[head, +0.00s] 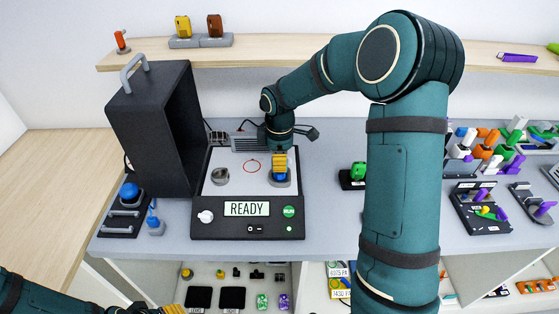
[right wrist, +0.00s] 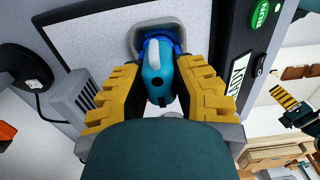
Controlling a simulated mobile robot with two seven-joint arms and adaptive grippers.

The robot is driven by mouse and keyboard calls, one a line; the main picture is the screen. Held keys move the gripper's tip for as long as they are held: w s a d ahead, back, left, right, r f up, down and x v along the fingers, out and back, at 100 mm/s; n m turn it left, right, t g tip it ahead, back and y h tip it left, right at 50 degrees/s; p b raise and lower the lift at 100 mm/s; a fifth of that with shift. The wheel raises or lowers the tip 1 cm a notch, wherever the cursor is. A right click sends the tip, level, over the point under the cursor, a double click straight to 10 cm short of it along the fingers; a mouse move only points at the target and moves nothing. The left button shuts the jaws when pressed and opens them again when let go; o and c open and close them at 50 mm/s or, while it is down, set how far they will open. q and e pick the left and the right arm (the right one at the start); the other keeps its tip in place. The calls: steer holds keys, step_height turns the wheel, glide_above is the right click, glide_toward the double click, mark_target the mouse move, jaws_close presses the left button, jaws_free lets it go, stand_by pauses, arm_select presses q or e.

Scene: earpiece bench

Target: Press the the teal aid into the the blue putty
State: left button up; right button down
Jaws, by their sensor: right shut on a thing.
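My right gripper (head: 279,163) points down over the right side of the test unit's white plate. In the right wrist view its yellow fingers (right wrist: 160,88) are shut on the teal aid (right wrist: 158,72), which has a pale grey tip part. The aid's far end is at the blue putty (right wrist: 178,42), which sits in a grey holder (right wrist: 139,28). They look in contact, but the fingers hide how deep the aid sits. The holder also shows in the head view (head: 286,183). My left gripper (head: 172,309) is at the bottom edge, partly cut off.
The unit's front panel reads READY (head: 246,209) and has a green RUN button (head: 289,212). A round metal fixture (head: 220,176) is left on the plate. A dark open box (head: 155,125) stands at left. A green piece on a black stand (head: 355,174) is at right.

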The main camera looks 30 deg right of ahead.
step_height(320, 180, up, 8)
steer(key=p, duration=0.6)
steer(key=shift+f, duration=0.1)
steer(key=shift+f+b, duration=0.3)
steer(key=shift+b, duration=0.45)
steer(key=shift+f+b, duration=0.4)
steer(key=shift+b, duration=0.6)
steer(key=shift+r, duration=0.1)
